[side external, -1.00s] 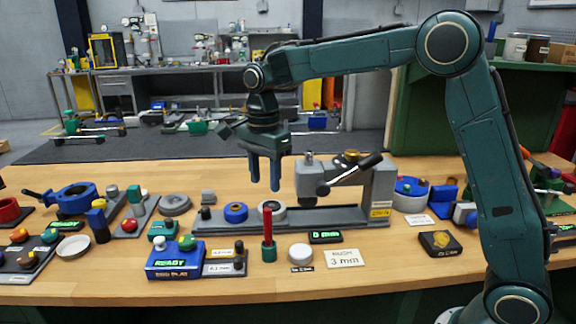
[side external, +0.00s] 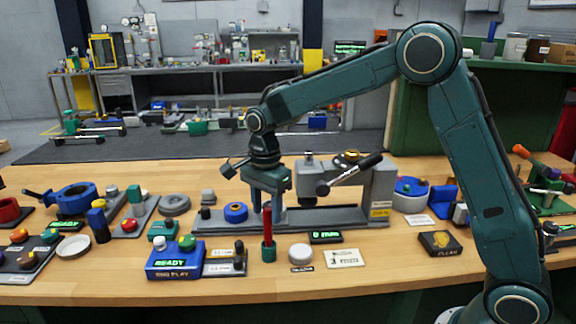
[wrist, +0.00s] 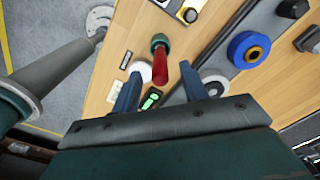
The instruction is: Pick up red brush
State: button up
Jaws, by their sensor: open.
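The red brush (side external: 267,222) stands upright in a dark green holder (side external: 268,252) near the front of the wooden bench. In the wrist view the red brush (wrist: 160,70) shows beyond and between my fingers, its green base toward the top. My gripper (side external: 267,206) is pointed down just above and behind the brush, with its blue fingers partly hidden near it. In the wrist view my gripper (wrist: 168,88) is open, with its two blue fingers apart. I cannot tell whether the brush top is between the fingertips.
A grey fixture with a black lever (side external: 350,175) stands right behind the brush, with a blue ring (side external: 236,212) on its base. A blue READY box (side external: 174,262) sits left. A white round cap (side external: 299,253) and a small display (side external: 325,237) are right.

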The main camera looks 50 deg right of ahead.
aim_at(268, 234)
jog(key=shift+f, duration=1.7)
grip_shut()
